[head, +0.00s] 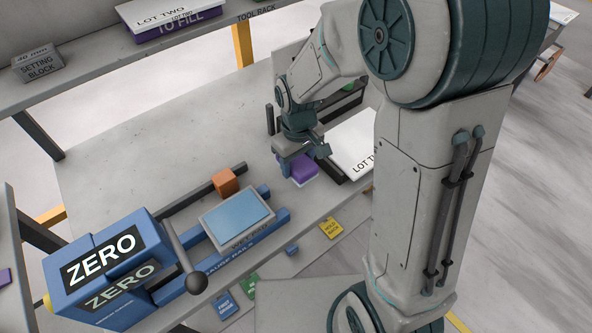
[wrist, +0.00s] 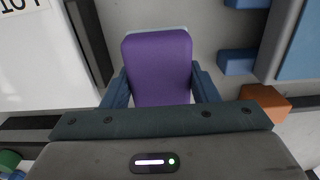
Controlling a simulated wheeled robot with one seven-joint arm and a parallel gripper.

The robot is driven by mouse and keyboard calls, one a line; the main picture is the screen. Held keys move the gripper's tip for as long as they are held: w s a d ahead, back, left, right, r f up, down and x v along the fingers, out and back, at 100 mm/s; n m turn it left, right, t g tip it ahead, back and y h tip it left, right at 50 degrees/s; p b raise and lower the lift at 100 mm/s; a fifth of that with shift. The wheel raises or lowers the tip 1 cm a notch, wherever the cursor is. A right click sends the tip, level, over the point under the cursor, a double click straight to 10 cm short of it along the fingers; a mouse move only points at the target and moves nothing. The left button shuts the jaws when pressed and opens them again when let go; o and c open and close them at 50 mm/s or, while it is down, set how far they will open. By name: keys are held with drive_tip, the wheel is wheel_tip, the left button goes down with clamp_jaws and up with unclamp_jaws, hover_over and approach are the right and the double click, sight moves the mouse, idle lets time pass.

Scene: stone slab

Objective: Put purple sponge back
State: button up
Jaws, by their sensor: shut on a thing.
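The purple sponge (wrist: 158,65) is between the two fingers of my gripper (wrist: 160,88) in the wrist view, with a pale edge showing at its far end. In the head view the purple sponge (head: 302,171) is at my gripper (head: 302,163), low over the slab. My gripper is shut on it. I cannot tell whether the sponge touches the slab. Part of the sponge is hidden by the gripper.
A white LOT TWO board (head: 352,145) with a dark edge lies just right of my gripper. A blue ZERO block (head: 100,265), a framed blue pad (head: 238,217) and an orange block (head: 224,182) stand to the left. The slab behind (head: 130,150) is clear.

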drive_tip(key=shift+s+a+f, duration=0.1)
drive_tip(key=shift+a+f, duration=0.1)
drive_tip(key=shift+a, duration=0.05)
drive_tip(key=shift+f, duration=2)
drive_tip(key=shift+f, duration=0.25)
drive_tip(key=o, duration=1)
drive_tip(key=shift+r, duration=0.1)
drive_tip(key=shift+r, duration=0.1)
